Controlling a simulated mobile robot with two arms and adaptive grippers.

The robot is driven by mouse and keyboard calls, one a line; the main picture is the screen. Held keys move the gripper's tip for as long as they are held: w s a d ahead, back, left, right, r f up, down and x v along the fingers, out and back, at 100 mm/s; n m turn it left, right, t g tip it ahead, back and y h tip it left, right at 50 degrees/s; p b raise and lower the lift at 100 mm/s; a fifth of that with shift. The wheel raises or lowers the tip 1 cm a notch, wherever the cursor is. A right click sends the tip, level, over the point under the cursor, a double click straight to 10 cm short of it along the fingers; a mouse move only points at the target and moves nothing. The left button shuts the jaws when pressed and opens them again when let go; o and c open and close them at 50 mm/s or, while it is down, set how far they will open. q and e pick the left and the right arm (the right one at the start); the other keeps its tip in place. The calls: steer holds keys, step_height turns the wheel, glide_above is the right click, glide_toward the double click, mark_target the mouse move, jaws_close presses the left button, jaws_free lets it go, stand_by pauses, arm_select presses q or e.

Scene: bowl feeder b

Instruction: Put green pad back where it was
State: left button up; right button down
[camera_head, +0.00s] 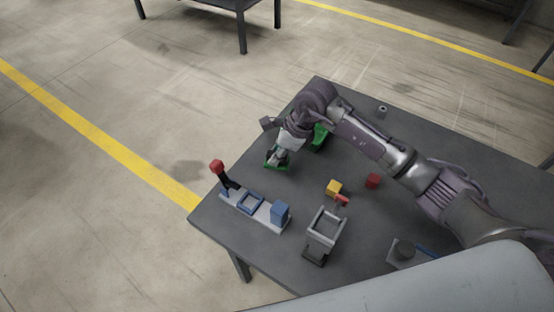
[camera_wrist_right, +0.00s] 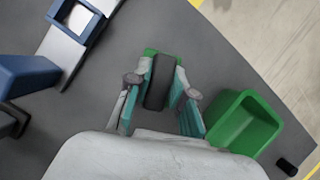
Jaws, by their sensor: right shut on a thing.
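The green pad (camera_head: 268,166) shows under my right gripper (camera_head: 277,160), near the table's far left edge. In the right wrist view the green pad (camera_wrist_right: 150,51) shows behind a dark grey upright piece, which looks like its grip. My right gripper (camera_wrist_right: 161,108) is shut on this dark piece, with one finger on each side. The gripper and the dark piece hide most of the pad. I cannot tell whether the pad touches the table or is just above it. My left gripper is out of view.
A green bin (camera_head: 319,136) stands close to the right of the gripper. A grey base (camera_head: 233,203) with a red-knobbed lever (camera_head: 217,167) and blue parts lies toward the front left.

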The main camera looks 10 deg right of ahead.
step_height(320, 180, down, 3)
steer(key=shift+f+p, duration=0.2)
steer(key=shift+p, duration=0.25)
steer(key=shift+f, duration=0.25)
steer(key=shift+f, duration=0.1)
steer(key=c, duration=1)
jaws_free()
